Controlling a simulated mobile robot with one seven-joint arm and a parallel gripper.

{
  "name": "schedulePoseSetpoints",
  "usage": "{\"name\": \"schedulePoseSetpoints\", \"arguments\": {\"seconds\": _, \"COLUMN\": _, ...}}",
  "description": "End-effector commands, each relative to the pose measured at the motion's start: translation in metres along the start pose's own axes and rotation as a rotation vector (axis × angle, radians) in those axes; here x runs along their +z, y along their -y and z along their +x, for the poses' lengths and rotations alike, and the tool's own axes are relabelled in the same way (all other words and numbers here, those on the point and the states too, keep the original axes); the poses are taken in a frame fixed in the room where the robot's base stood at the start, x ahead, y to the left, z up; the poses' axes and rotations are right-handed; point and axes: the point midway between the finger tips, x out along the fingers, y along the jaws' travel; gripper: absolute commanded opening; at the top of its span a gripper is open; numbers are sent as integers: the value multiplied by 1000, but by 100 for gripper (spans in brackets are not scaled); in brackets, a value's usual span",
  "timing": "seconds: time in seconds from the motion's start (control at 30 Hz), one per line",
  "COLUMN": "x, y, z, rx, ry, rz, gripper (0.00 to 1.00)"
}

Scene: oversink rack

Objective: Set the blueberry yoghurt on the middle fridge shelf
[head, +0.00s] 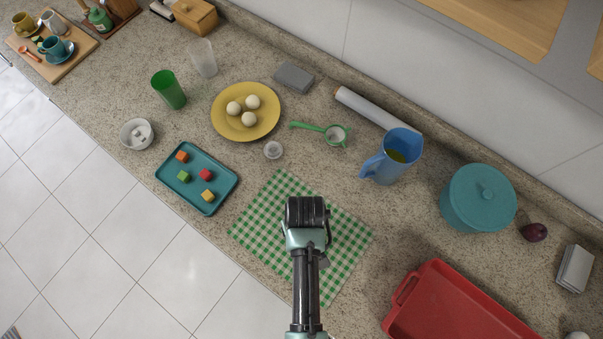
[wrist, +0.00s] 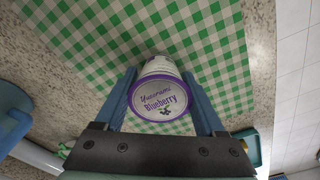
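The blueberry yoghurt (wrist: 160,99) is a white cup with a purple-rimmed lid reading "Blueberry". In the wrist view it sits between the two blue fingers of my gripper (wrist: 161,76), with the lid towards the camera. The fingers lie close against both sides of the cup, and my gripper looks shut on it. Behind the cup is a green-and-white checked cloth (wrist: 80,40); I cannot tell whether the cup touches it. In the head view my gripper (head: 307,212) is over the cloth (head: 262,222), and it hides the cup. No fridge or fridge shelf is in view.
A teal tray with cubes (head: 222,183) is left of the cloth, and a red tray (head: 445,312) is to its right. A blue jug (head: 396,157), teal pot (head: 478,198), yellow plate (head: 228,125) and green strainer (head: 310,126) stand behind. Tiled floor (head: 110,235) is in front.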

Motion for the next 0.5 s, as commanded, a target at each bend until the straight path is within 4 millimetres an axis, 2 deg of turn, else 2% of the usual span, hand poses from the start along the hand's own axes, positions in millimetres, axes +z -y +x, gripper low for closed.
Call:
{"name": "schedulePoseSetpoints", "arguments": {"seconds": 0.03, "x": 0, "y": 0, "z": 0, "rx": 0, "ry": 0, "rz": 0, "gripper": 82}}
{"name": "schedulePoseSetpoints", "arguments": {"seconds": 0.13, "x": 0, "y": 0, "z": 0, "rx": 0, "ry": 0, "rz": 0, "gripper": 100}}
{"name": "schedulePoseSetpoints", "arguments": {"seconds": 0.37, "x": 0, "y": 0, "z": -1, "rx": 0, "ry": 0, "rz": 0, "gripper": 100}}
{"name": "schedulePoseSetpoints", "arguments": {"seconds": 0.5, "x": -1, "y": 0, "z": -8, "rx": 1, "ry": -2, "rz": 0, "gripper": 100}}
